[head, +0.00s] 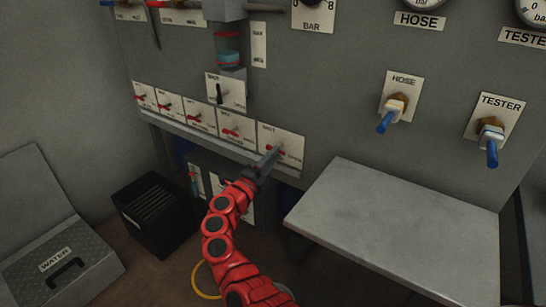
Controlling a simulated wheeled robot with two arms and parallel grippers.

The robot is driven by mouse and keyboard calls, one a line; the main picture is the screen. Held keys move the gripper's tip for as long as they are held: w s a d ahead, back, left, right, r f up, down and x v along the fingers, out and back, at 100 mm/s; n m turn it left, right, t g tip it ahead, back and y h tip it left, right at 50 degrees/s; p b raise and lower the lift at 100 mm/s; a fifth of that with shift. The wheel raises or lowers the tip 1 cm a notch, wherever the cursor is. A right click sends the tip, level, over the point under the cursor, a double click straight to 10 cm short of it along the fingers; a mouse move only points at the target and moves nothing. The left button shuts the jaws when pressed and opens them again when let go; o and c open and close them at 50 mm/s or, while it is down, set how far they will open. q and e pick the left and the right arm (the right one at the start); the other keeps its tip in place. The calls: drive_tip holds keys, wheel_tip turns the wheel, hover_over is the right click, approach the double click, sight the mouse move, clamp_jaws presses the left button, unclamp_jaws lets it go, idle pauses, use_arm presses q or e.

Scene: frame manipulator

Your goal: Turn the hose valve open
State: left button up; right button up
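The hose valve (397,104) is on the grey panel under a "HOSE" plate, right of centre. Its blue handle (386,122) points down and slightly left. My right gripper (271,156) is at the lower panel, left of and below the hose valve and well apart from it. It is by the rightmost red-handled valve (275,149) of the lower row and overlaps it in the picture; I cannot tell whether they touch. Its fingers are small and dark, so I cannot tell if they are open or shut. My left gripper is not in view.
A similar blue-handled tester valve (490,137) is to the right. A grey shelf (400,230) juts out below both valves. Gauges are above. A black bin (155,213) and a "WATER" box (65,265) stand at the left. The panel around the hose valve is clear.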

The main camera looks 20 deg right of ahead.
drive_tip(key=o, duration=0.3)
drive_tip(key=p+v, duration=0.2)
drive_tip(key=v, duration=1.5)
drive_tip(key=shift+a, duration=0.2)
drive_tip(key=shift+s, duration=0.15)
